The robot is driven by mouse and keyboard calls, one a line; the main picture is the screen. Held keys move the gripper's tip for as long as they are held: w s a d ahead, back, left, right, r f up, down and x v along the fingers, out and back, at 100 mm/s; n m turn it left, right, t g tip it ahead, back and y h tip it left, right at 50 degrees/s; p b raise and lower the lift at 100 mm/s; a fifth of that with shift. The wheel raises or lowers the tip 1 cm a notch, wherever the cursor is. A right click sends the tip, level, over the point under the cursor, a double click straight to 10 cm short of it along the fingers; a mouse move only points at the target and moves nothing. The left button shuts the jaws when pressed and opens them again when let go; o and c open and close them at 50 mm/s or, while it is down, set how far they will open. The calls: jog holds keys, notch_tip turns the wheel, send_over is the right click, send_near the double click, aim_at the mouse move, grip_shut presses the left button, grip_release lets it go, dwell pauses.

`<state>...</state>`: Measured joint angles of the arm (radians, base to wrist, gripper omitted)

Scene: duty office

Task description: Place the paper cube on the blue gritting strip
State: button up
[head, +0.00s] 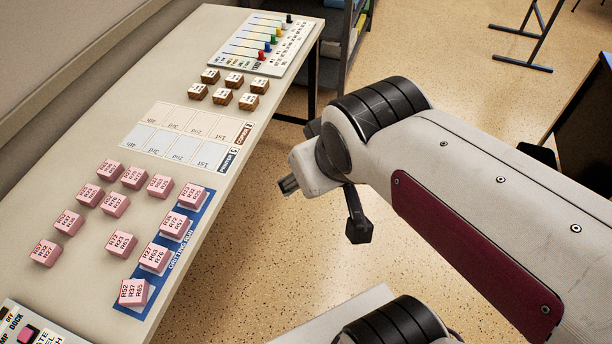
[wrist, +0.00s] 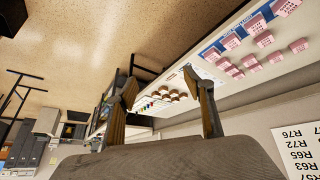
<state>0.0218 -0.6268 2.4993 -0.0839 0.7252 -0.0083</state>
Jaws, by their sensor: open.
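Several pink paper cubes with printed codes on their tops stand on the table, off the strip, such as one cube (head: 122,243). The blue gritting strip (head: 181,250) lies along the table's right edge and carries several more pink cubes in a row, the nearest (head: 133,292) turned askew. The strip also shows in the wrist view (wrist: 210,54). My gripper (wrist: 165,100) is open and empty, its two fingers spread apart. In the head view it is beyond the table's right edge, over the floor, apart from the cubes and partly hidden by my arm.
White printed cards (head: 186,135) with marked boxes lie mid-table. Several brown cubes (head: 235,79) stand behind them, then a panel with coloured sliders (head: 265,45). A dock panel (head: 30,328) is at the near left corner. A wall borders the table's left side.

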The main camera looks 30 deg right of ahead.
jog(key=shift+g+y, duration=0.3)
jog(key=shift+y, duration=0.1)
jog(key=s, duration=0.1)
jog(key=s+a, duration=0.1)
jog(key=s, duration=0.1)
jog(key=s+a, duration=0.1)
jog(key=shift+s+r, duration=0.3)
jog(key=shift+s, duration=0.05)
dwell(0.7)
